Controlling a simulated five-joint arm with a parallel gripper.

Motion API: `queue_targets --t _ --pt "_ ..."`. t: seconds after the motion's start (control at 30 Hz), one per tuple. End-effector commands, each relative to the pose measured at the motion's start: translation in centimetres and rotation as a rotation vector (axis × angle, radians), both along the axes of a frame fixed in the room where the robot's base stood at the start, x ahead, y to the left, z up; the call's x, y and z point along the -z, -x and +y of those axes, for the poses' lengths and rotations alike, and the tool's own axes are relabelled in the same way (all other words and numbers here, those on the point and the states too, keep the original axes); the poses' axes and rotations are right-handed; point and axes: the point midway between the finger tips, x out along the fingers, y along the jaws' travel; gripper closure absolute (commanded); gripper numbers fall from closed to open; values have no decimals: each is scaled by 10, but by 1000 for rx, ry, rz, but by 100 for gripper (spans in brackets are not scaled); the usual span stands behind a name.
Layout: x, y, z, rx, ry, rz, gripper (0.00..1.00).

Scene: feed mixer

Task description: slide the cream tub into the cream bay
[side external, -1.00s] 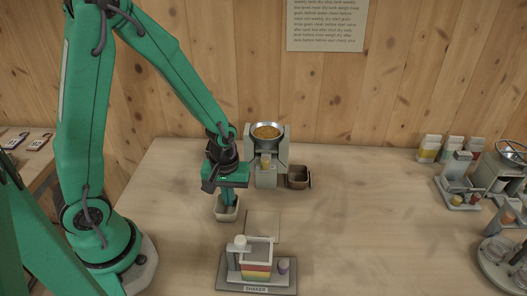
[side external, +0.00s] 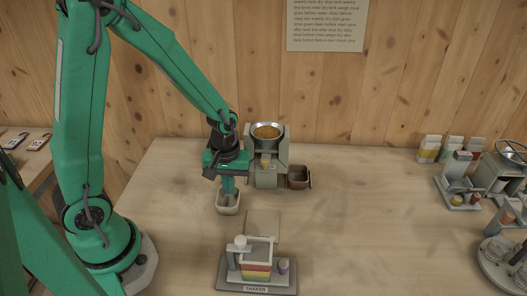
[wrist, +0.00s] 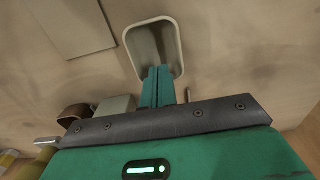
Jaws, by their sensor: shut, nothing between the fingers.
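The cream tub (side external: 228,210) stands upright on the table in front and left of the grey machine. In the wrist view the tub (wrist: 148,42) shows its open top, with an empty-looking inside. My gripper (side external: 228,193) is shut and points down at the tub. In the wrist view its closed fingers (wrist: 158,73) overlap the near end of the tub's opening. They seem to reach into the tub; contact with its wall is hard to tell. I cannot tell which place is the cream bay; a flat pale square (side external: 263,222) lies right of the tub.
The grey machine (side external: 267,172) with a grain-filled bowl (side external: 267,131) stands behind. A brown tub (side external: 299,178) sits at its right. The shaker stand (side external: 257,270) is in front. Cartons and other devices (side external: 462,187) fill the far right. The table's middle right is clear.

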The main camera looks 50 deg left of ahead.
Motion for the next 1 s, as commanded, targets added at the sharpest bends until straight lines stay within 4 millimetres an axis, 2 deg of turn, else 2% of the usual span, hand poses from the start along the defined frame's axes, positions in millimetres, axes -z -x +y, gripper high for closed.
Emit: queue_targets --t 0.4,0.6,1.0 --pt "-53 -1 0 0 0 -6 100" --pt "-73 -1 0 0 0 -3 100" --pt "-82 0 0 0 -1 -1 100"
